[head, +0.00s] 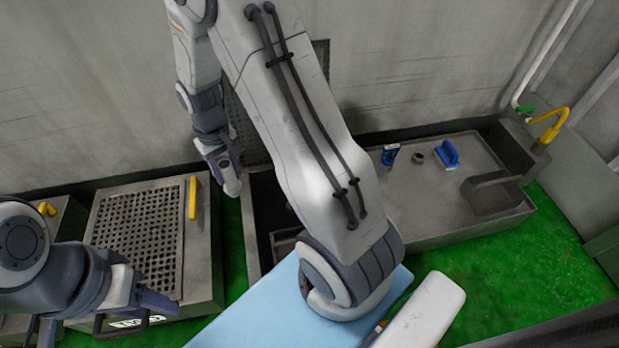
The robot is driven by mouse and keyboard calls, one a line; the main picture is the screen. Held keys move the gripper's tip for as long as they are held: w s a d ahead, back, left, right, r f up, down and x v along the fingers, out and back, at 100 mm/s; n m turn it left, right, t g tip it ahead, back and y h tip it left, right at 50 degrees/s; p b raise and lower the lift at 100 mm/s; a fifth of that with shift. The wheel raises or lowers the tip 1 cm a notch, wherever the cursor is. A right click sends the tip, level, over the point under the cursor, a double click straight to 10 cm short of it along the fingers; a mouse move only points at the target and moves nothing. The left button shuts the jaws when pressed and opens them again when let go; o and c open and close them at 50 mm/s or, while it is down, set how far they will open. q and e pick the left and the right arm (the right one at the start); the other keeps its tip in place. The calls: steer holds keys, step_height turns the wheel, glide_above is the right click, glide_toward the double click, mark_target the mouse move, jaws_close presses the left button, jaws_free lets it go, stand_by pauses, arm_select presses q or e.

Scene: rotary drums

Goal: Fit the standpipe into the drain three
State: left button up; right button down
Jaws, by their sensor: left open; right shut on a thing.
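My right gripper (231,181) points down at the left end of the grey sink unit, above the green strip beside the dark basin. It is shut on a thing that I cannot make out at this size. My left gripper (115,306) is open at the lower left, low over the front edge of the perforated metal top. I cannot identify the standpipe for certain. A short grey ring (417,158) stands on the sink deck. I cannot pick out drain three; my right arm hides much of the basin (264,207).
A blue labelled block (390,154) and a blue handled piece (448,154) stand on the sink deck (430,210). A yellow tap (549,125) rises at the right. The perforated top (140,235) has a yellow bar (193,197). Green floor (560,265) is clear at the right.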

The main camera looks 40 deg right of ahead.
steer(key=w+d+f+m+b, duration=0.2)
steer(key=d+f+m+b, duration=0.1)
steer(key=d+f, duration=0.8)
steer(key=w+d+f+m+b, duration=0.3)
steer(key=d+f, duration=0.8)
steer(key=f, duration=0.7)
steer(key=shift+d+m+b, duration=0.4)
steer(key=shift+m+b, duration=0.3)
steer(key=shift+b, duration=0.55)
steer(key=shift+s, duration=0.1)
step_height(320, 180, down, 6)
steer(key=b, duration=0.3)
steer(key=shift+a, duration=0.1)
steer(key=shift+r, duration=0.1)
steer(key=shift+f+b, duration=1.15)
steer(key=shift+f, duration=0.85)
